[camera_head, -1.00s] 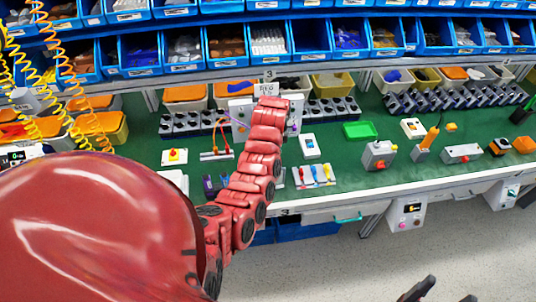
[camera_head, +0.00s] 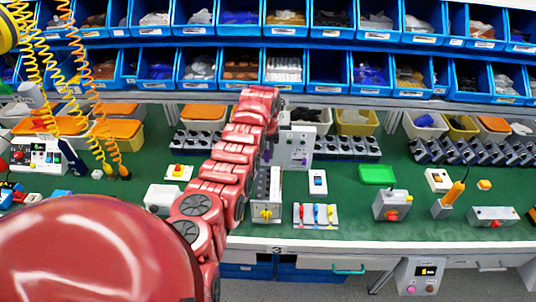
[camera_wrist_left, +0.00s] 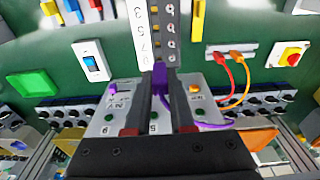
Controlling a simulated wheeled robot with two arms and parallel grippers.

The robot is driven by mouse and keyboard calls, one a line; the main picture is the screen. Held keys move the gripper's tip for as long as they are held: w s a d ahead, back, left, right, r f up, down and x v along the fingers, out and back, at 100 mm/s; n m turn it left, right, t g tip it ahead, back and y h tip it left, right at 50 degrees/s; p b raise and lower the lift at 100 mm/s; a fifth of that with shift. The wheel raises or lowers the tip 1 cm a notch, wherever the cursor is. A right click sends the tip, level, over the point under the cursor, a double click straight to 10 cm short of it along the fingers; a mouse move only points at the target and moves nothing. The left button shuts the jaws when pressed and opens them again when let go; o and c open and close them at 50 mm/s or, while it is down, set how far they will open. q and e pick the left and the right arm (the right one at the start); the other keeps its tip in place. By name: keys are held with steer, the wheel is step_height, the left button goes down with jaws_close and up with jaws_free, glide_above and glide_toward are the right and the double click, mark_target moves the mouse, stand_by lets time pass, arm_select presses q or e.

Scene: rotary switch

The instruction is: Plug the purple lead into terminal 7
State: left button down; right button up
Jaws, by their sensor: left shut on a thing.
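My left gripper (camera_wrist_left: 161,78) is shut on the plug of the purple lead (camera_wrist_left: 160,75) in the left wrist view. The lead's purple cable (camera_wrist_left: 215,127) curves off to the right past the fingers. Just beyond the plug is the near end of the grey terminal strip (camera_wrist_left: 153,30), with a column of sockets and printed numbers; whether plug and strip touch is unclear. In the head view the strip (camera_head: 262,186) stands beside my left arm, which hides most of the gripper. My right gripper is not in view.
A pale panel (camera_head: 297,146) with knobs stands behind the strip. A rocker switch (camera_head: 318,182), a board with coloured levers (camera_head: 316,215) and a green tray (camera_head: 377,173) lie to the right. Red and orange leads (camera_wrist_left: 238,75) sit near the strip in the wrist view.

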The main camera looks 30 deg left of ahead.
mark_target(268, 161)
arm_select(q)
steer(key=shift+w+d+f+b, duration=0.15)
steer(key=shift+d+f+b, duration=0.05)
steer(key=shift+b, duration=0.2)
step_height(268, 161, down, 6)
steer(key=b, duration=0.3)
steer(key=shift+r+b, duration=0.15)
steer(key=shift+b, duration=0.2)
steer(key=shift+b, duration=0.5)
stand_by(0.7)
steer(key=shift+f+b, duration=0.65)
steer(key=shift+f, duration=0.5)
steer(key=c, duration=0.7)
jaws_free()
